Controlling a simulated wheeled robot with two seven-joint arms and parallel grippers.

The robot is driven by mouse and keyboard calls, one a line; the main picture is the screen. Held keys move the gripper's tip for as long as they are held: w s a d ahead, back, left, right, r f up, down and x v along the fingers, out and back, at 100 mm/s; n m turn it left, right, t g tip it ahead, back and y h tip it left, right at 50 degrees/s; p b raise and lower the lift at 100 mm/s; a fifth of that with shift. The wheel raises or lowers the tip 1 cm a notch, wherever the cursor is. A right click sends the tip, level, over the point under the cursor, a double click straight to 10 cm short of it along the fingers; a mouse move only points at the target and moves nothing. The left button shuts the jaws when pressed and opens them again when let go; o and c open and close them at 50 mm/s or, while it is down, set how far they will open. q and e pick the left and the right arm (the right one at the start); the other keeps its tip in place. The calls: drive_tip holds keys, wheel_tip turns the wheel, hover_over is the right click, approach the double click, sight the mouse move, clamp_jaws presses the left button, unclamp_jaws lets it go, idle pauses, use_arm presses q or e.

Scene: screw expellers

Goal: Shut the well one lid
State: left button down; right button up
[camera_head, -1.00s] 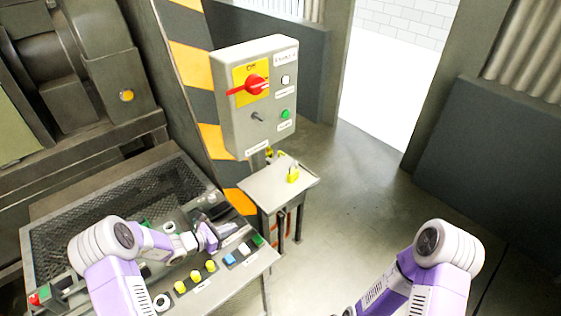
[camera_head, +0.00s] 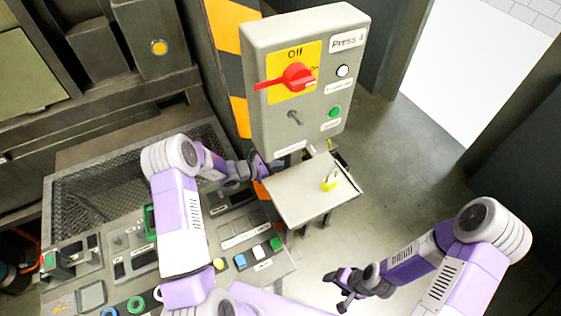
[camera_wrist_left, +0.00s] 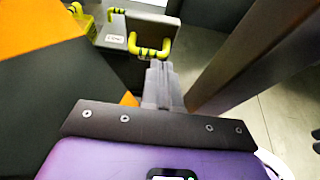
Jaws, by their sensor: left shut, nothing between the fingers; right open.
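In the left wrist view a small grey box with a white label (camera_wrist_left: 115,38), too blurred to read, stands ahead. A grey plate with a yellow handle (camera_wrist_left: 152,52) is beside it, seemingly a lid; I cannot tell which well it belongs to. A second yellow handle (camera_wrist_left: 84,20) is further left. My left gripper (camera_wrist_left: 160,72) is shut and empty, its tips just below the handled plate; contact is unclear. In the head view my left gripper (camera_head: 264,168) is at the left of the small table, partly hidden. My right gripper (camera_head: 345,290) is open and empty over the floor.
A button console (camera_head: 225,235) lies under my left arm. Open floor (camera_head: 400,190) lies to the right.

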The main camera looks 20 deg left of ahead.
sight(311, 156)
use_arm(q)
drive_tip(key=x, duration=0.3)
drive_tip(key=r+x, duration=0.1)
drive_tip(key=x, duration=0.2)
drive_tip(key=r+b+x, duration=0.1)
drive_tip(key=x, duration=0.3)
drive_tip(key=shift+w+d, duration=0.2)
drive_tip(key=shift+w, duration=0.25)
use_arm(e)
drive_tip(key=shift+w+f, duration=0.3)
drive_tip(key=shift+f, duration=0.4)
use_arm(q)
drive_tip(key=shift+a, duration=0.1)
